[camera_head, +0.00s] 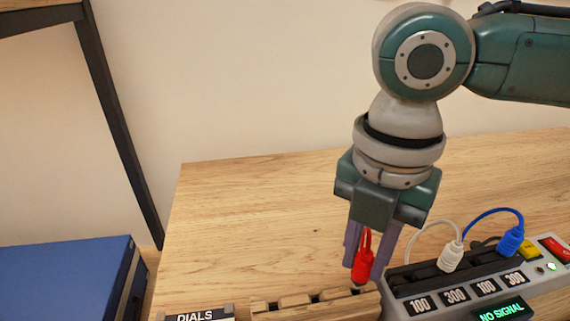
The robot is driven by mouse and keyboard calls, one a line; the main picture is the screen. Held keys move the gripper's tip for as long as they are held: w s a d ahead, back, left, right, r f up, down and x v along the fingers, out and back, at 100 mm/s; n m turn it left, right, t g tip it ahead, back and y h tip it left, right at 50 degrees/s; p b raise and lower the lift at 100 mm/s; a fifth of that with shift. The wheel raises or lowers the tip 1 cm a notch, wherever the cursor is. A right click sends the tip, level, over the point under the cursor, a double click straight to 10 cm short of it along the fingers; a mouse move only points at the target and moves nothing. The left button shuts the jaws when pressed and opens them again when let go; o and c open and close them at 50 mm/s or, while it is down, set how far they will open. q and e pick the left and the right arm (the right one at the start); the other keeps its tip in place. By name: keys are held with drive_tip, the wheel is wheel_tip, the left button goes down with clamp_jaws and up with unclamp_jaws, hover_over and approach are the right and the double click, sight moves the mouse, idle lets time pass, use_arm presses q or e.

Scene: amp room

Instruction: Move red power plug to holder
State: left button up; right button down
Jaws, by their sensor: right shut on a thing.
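The red power plug (363,266) hangs between the purple-grey fingers of my right gripper (368,262), with a red cord looping up from it. My right gripper points down and is shut on the plug. The wooden holder (315,309) with several slots lies at the bottom edge, and the plug is just above its right end. Whether the plug touches the holder I cannot tell. The holder's lower part is cut off by the picture edge. My left gripper is out of view.
A grey power strip (480,287) stands at right with a white plug (450,257) and a blue plug (510,240) in it, plus a "NO SIGNAL" display (503,311). A "DIALS" box (196,315) is left of the holder. The wooden tabletop (250,230) behind is clear.

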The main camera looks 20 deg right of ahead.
drive_tip(key=shift+f, duration=0.55)
drive_tip(key=shift+f, duration=0.3)
idle(0.6)
drive_tip(key=shift+p, duration=0.5)
drive_tip(key=shift+f, duration=0.1)
drive_tip(key=c, duration=0.6)
unclamp_jaws()
drive_tip(key=shift+o, duration=0.2)
drive_tip(key=o, duration=0.3)
drive_tip(key=shift+o, duration=0.2)
